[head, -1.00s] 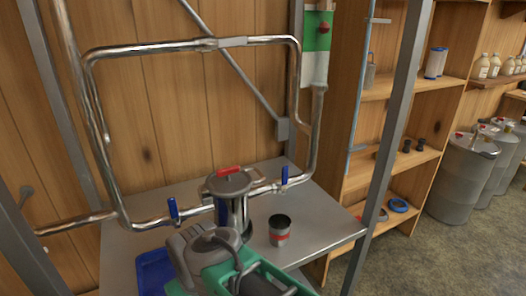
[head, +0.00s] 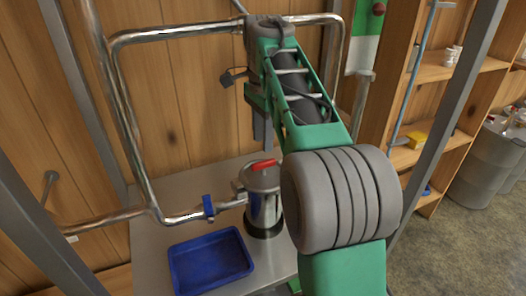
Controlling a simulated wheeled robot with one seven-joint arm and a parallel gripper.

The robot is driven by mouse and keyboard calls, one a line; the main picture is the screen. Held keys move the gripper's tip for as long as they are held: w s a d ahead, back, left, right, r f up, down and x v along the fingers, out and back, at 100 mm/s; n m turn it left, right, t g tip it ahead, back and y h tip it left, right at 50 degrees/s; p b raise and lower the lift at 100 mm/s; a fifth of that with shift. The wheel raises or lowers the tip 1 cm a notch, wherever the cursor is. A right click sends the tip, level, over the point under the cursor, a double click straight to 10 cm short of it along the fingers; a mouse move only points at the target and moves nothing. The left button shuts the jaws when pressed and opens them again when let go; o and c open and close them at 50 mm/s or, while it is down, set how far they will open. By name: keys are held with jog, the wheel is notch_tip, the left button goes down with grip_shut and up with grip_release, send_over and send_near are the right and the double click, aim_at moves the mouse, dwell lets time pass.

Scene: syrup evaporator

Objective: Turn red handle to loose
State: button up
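The red handle (head: 262,165) lies across the lid of a shiny metal canister (head: 264,200) standing on the steel table. My green and grey arm rises in front on the right and reaches up above the canister, with its grey wrist over the upper pipe. A small dark part (head: 235,77) shows at the left of the wrist, up and left of the red handle and apart from it. I cannot make out the fingers of my gripper or whether they hold anything. My arm hides the table to the right of the canister.
A blue tray (head: 210,262) lies on the table (head: 160,228) left of the canister. A blue valve lever (head: 208,207) sits on the lower pipe (head: 180,217). The pipe frame and grey posts surround the table. A wooden shelf (head: 455,73) stands at the right.

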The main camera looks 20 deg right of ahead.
aim_at(264, 161)
jog(key=shift+w+d+r+m, duration=0.15)
jog(key=shift+w+d+m, duration=0.05)
jog(key=shift+d+m, duration=0.1)
notch_tip(264, 161, down, 8)
jog(key=shift+a+r+b, duration=0.1)
jog(key=shift+r+b, duration=0.1)
jog(key=shift+b, duration=1)
jog(key=shift+r, duration=0.1)
grip_shut()
